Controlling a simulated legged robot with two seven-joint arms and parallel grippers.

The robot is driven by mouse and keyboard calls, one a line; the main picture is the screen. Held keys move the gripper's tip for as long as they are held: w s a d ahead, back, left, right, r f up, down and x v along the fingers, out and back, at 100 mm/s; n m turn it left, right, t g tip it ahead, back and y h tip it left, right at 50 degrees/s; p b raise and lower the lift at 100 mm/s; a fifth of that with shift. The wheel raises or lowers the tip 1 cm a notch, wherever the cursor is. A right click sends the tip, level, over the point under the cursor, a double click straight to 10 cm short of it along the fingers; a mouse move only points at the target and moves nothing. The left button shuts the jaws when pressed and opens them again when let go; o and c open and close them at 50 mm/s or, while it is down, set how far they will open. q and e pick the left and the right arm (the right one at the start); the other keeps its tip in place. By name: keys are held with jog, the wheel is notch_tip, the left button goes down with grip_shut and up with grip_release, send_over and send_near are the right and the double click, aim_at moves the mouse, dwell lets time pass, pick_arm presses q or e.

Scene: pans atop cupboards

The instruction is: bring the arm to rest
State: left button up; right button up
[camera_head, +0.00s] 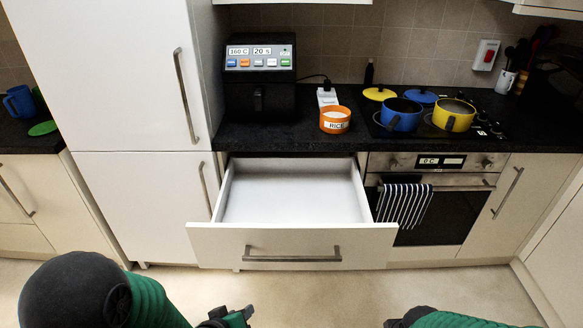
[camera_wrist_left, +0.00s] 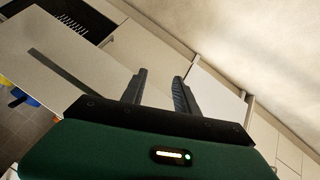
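My left arm (camera_head: 105,293) comes in at the bottom left of the head view. My left gripper (camera_head: 228,317) is partly cut off at the bottom edge, in front of the open drawer (camera_head: 313,240) and apart from it. In the left wrist view the two fingers of my left gripper (camera_wrist_left: 158,76) stand apart with nothing between them.
The drawer is pulled out and looks empty. A striped towel (camera_head: 404,204) hangs on the oven. Floor (camera_head: 330,290) before the drawer is clear.

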pick_arm(q)
jog(key=s+a+r+m+g+y, duration=0.25)
jog(key=s+a+r+g, duration=0.3)
jog(key=s, duration=0.55)
notch_tip(320, 180, up, 14)
jog(key=p, duration=1.3)
jog(key=shift+s+a+f+m, duration=0.2)
jog(key=shift+s+a+m, duration=0.1)
jog(key=shift+m, duration=0.05)
